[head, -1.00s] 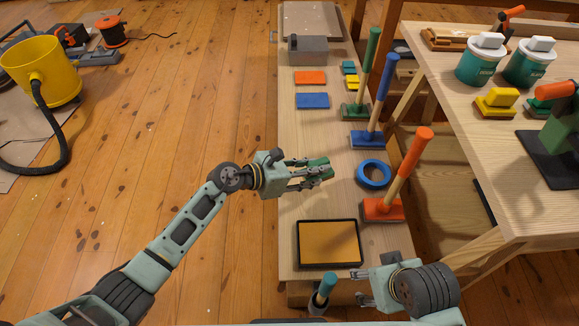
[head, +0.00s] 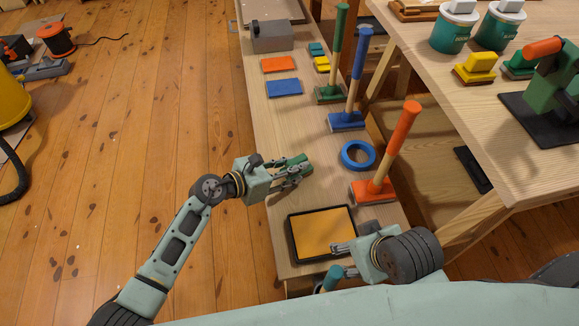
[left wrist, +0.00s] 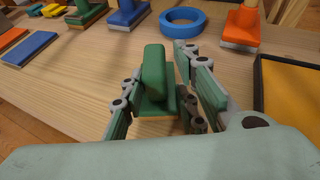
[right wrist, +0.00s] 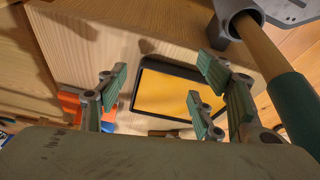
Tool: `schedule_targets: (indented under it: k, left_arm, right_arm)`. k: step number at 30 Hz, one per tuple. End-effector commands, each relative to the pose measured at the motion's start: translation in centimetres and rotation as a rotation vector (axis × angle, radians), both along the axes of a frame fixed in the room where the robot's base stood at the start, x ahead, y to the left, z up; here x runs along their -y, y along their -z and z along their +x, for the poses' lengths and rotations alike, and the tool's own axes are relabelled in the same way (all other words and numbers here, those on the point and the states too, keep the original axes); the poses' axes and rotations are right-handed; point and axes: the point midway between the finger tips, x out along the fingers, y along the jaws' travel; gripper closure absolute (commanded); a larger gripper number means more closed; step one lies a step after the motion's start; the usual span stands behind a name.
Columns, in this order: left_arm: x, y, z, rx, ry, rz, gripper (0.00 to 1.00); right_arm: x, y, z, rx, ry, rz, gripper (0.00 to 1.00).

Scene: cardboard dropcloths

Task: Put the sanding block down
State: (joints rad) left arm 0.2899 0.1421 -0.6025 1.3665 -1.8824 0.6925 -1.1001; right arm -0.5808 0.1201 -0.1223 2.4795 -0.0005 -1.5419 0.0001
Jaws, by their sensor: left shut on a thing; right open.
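The green sanding block (left wrist: 154,75) is between the fingers of my left gripper (left wrist: 160,100), which is shut on it. In the head view the block (head: 303,165) shows past the fingertips, over the left part of the narrow wooden bench (head: 262,130). I cannot tell whether its base touches the bench top. My right gripper (head: 338,250) is open and empty, over the right side of the black-rimmed tray with an orange-yellow surface (head: 318,232). The tray (right wrist: 170,95) also shows beyond the open fingers in the right wrist view.
A blue tape ring (head: 357,155) and an orange-handled sander (head: 392,160) stand right of the left gripper. Blue (head: 347,95) and green (head: 333,70) sanders stand farther back. Flat blue (head: 284,88) and orange (head: 278,64) sheets lie left. Bare wood lies between blue sheet and left gripper.

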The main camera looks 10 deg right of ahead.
Motion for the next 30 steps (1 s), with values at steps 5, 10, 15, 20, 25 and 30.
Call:
schedule_targets:
  k: [5,10,15,20,25,30]
  left_arm:
    - [0.0,0.1,0.0,0.000,0.000,-0.001,0.99]
    - [0.0,0.2,0.0,0.000,0.000,0.000,0.69]
    - [0.0,0.2,0.0,0.000,0.000,0.000,0.54]
    - [0.0,0.2,0.0,0.000,0.000,0.000,0.53]
    - [0.0,0.1,0.0,0.000,0.000,0.000,0.53]
    - [0.0,-0.3,0.0,0.000,0.000,0.000,0.53]
  right_arm:
    - [-0.1,-0.1,0.7,0.029,-0.002,0.005,0.39]
    - [-0.3,-0.3,1.3,0.051,-0.004,0.009,0.39]
    - [-0.3,-0.4,1.5,0.056,-0.004,0.010,0.39]
    - [-0.3,-0.4,1.5,0.055,-0.005,0.009,0.39]
    - [-0.3,-0.4,1.4,0.052,-0.005,0.009,0.39]
    - [0.0,-0.1,-0.5,-0.022,0.001,-0.001,0.39]
